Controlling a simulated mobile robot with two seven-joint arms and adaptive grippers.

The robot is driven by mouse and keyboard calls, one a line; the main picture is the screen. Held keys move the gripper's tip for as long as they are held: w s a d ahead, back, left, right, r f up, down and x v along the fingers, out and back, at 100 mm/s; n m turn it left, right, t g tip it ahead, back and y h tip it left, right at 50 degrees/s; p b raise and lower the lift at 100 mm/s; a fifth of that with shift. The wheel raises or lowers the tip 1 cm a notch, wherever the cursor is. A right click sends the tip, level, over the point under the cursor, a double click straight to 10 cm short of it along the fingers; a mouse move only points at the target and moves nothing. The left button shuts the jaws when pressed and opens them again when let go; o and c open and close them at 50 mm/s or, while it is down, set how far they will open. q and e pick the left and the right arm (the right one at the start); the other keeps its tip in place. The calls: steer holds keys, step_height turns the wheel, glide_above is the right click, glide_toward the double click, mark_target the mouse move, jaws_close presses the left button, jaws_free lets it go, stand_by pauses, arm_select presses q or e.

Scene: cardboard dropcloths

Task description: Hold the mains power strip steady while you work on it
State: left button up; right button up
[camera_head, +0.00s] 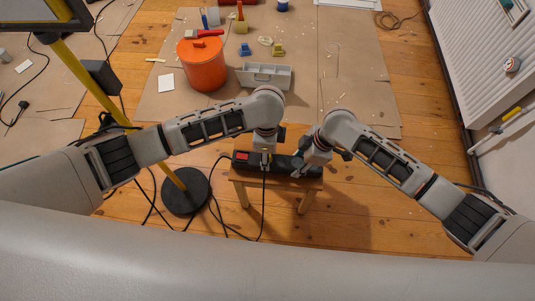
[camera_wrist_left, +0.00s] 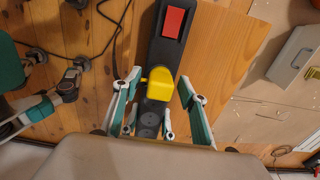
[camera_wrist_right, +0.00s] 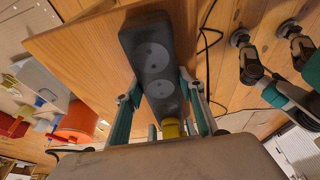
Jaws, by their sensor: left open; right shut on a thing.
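The black mains power strip (camera_head: 284,163) lies on a small wooden stool (camera_head: 238,176), with its red switch (camera_wrist_left: 173,22) at the left end in the head view. A yellow plug (camera_wrist_left: 160,83) sits on the strip in the left wrist view; part of it also shows in the right wrist view (camera_wrist_right: 171,128). My left gripper (camera_wrist_left: 159,80) is open, its fingers on either side of the plug, with gaps visible. My right gripper (camera_wrist_right: 160,88) is shut across the strip near the bare round sockets (camera_wrist_right: 152,58). In the head view it is at the strip's right end (camera_head: 305,168).
A yellow stand with a round black base (camera_head: 186,192) is left of the stool, with loose black cables (camera_head: 222,215) around it. A radiator (camera_head: 475,60) is at right.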

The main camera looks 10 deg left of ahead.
arm_select(q)
jaws_close()
steer(key=shift+r, duration=3.05)
arm_select(e)
steer(key=shift+d, duration=0.1)
steer(key=o, duration=1.1)
steer(key=shift+o, duration=0.4)
arm_select(q)
steer(key=shift+r, duration=0.1)
